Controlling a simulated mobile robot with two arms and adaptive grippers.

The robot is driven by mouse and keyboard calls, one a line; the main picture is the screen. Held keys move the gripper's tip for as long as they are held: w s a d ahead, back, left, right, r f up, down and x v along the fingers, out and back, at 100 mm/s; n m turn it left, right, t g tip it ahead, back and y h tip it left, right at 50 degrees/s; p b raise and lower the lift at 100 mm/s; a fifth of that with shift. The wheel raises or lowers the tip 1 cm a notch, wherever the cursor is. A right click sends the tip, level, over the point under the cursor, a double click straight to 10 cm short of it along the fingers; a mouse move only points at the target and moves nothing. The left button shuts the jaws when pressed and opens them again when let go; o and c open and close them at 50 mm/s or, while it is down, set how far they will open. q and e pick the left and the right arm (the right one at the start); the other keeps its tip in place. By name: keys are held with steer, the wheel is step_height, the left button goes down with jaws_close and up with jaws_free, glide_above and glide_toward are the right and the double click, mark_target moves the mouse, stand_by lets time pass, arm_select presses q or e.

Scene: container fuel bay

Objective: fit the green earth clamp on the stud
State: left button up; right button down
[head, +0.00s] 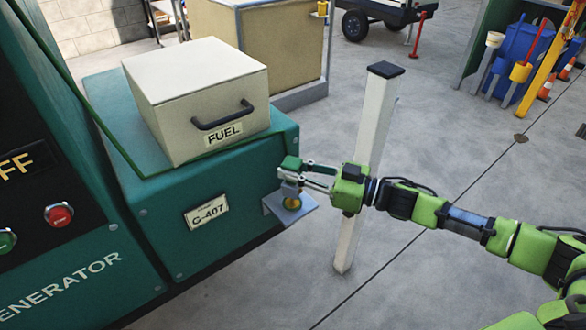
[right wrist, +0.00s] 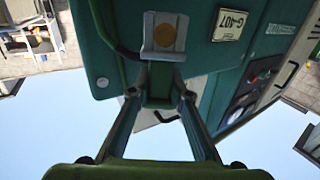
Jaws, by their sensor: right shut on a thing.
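The green earth clamp (head: 291,163) is between the fingers of my right gripper (head: 308,174), which is shut on it. It also shows in the right wrist view (right wrist: 158,88). The brass-coloured stud (head: 292,203) is on a small grey bracket (head: 307,209) on the side of the teal generator. In the right wrist view the stud (right wrist: 165,37) is a round brass spot on the bracket. The clamp is over the bracket in the head view; I cannot tell whether it touches the stud. My left gripper is not in view.
A green cable (head: 108,134) runs over the generator housing (head: 160,216) beside the beige FUEL box (head: 196,97). A white post (head: 365,140) with a black cap stands close to my right gripper. Concrete floor (head: 455,130) is open to the right.

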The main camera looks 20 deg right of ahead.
steer(key=shift+f, duration=0.15)
steer(key=shift+f, duration=0.6)
steer(key=shift+f, duration=0.3)
stand_by(0.4)
steer(key=shift+f, duration=0.45)
stand_by(0.3)
steer(key=c, duration=1.8)
jaws_free()
